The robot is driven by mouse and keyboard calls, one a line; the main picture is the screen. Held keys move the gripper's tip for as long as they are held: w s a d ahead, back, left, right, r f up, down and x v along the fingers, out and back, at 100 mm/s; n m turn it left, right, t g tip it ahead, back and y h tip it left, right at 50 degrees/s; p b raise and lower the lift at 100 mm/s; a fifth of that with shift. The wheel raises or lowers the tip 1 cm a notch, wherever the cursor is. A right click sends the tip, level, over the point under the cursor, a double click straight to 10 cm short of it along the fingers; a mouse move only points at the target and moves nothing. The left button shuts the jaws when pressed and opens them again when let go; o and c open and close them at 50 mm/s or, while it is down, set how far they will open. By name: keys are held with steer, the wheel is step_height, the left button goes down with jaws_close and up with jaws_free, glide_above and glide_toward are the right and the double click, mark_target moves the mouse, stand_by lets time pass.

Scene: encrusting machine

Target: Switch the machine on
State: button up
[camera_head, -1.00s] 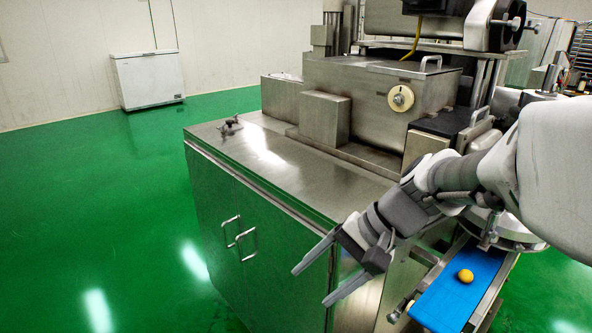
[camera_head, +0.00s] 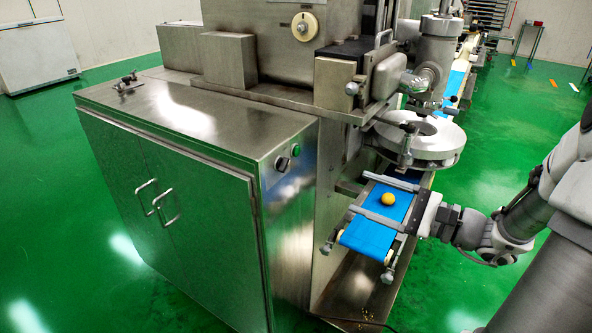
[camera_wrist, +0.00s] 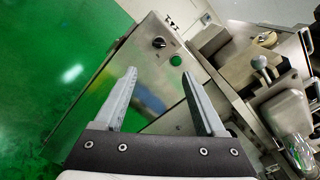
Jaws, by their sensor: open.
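The steel encrusting machine (camera_head: 200,135) stands at the centre of the head view. Its end panel carries a black rotary knob (camera_head: 283,164) and a green round button (camera_head: 296,149). In the wrist view, the knob (camera_wrist: 159,42) lies ahead of and between the fingertips, and the green button (camera_wrist: 176,60) is just right of it. My gripper (camera_head: 358,194) is open and empty, over the blue conveyor in the head view and pointing toward the panel. Its two fingers also show in the wrist view (camera_wrist: 158,72), apart from the panel.
A yellow ball (camera_head: 388,199) lies on the blue conveyor belt (camera_head: 368,236). A round metal disc unit (camera_head: 425,142) stands behind the belt. The cabinet's front has two door handles (camera_head: 157,200). A white chest freezer (camera_head: 38,52) is at the back left. Green floor is open at the left.

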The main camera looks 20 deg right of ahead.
mark_target(287, 166)
steer(key=b+x, duration=0.1)
steer(key=x, duration=1.6)
steer(key=shift+a+b, duration=0.15)
steer(key=shift+b, duration=0.2)
jaws_close()
